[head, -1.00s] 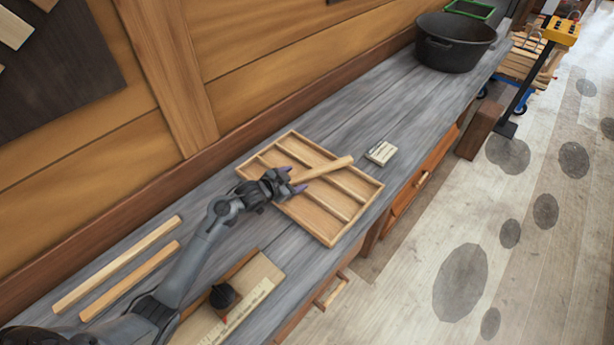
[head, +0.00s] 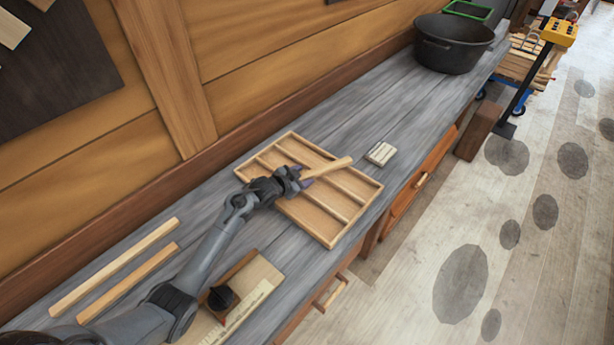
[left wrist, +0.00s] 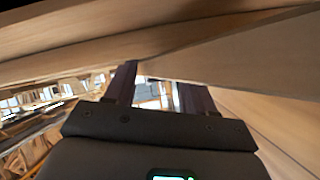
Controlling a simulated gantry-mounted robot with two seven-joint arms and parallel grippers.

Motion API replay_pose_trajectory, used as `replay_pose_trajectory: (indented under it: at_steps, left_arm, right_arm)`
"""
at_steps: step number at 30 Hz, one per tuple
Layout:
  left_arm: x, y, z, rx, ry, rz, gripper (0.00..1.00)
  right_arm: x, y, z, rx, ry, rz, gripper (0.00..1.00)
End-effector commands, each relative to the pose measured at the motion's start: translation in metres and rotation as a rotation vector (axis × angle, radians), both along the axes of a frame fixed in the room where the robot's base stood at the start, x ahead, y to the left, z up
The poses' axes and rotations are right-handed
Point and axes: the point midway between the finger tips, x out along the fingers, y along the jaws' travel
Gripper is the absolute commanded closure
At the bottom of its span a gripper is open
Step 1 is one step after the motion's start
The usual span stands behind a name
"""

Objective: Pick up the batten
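A short light wooden batten (head: 332,167) lies slantwise across the dividers of a shallow wooden tray (head: 335,239) on the grey bench. Its left end is partly hidden by my left gripper (head: 303,176). My left gripper is at that end, with its purple fingers apart on either side of the batten. In the left wrist view the two fingers of my left gripper (left wrist: 152,90) are spread, with pale wood (left wrist: 240,62) close beyond the tips. Whether the fingers touch the batten, I cannot tell. My right gripper is not in view.
Two longer wooden strips (head: 115,267) lie on the bench at left. A board with a dark knob (head: 221,297) is at the front. A small striped block (head: 380,153) sits right of the tray, and a black pot (head: 452,45) stands farther back. Bench between them is clear.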

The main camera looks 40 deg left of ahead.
Motion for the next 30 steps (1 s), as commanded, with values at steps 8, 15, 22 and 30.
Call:
replay_pose_trajectory:
  at_steps: [8,15,22,30]
  left_arm:
    - [0.0,0.0,0.0,0.0,0.0,0.0,0.89]
    - [0.0,0.0,-0.001,-0.001,0.001,0.0,1.0]
    - [-0.001,-0.001,0.0,-0.002,0.002,-0.001,1.0]
    - [0.0,0.0,0.018,0.001,-0.001,-0.001,1.0]
  right_arm:
    - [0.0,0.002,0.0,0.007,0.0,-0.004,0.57]
    - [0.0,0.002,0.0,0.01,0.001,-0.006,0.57]
    - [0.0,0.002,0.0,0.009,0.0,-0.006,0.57]
    - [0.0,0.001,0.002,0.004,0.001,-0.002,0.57]
